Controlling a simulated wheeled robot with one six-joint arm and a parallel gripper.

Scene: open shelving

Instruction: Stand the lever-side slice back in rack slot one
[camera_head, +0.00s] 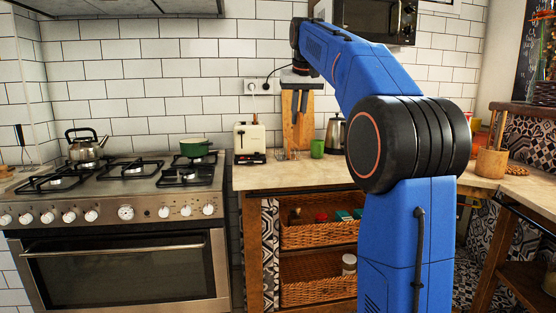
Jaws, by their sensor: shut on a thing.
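The cream toaster (249,138) stands on the counter against the tiled wall, with a dark front base. A small thin rack (289,153) seems to stand just right of it; its slots are too small to tell apart. My gripper (299,122) points down above the rack area, in front of a wooden board. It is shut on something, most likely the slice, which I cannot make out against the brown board. No other slice is clear in this view.
The wooden board (290,110) leans on the wall behind my gripper. A green mug (317,149) and a metal kettle (335,134) stand close on the right. The stove (130,228) is to the left. The counter front (290,175) is clear.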

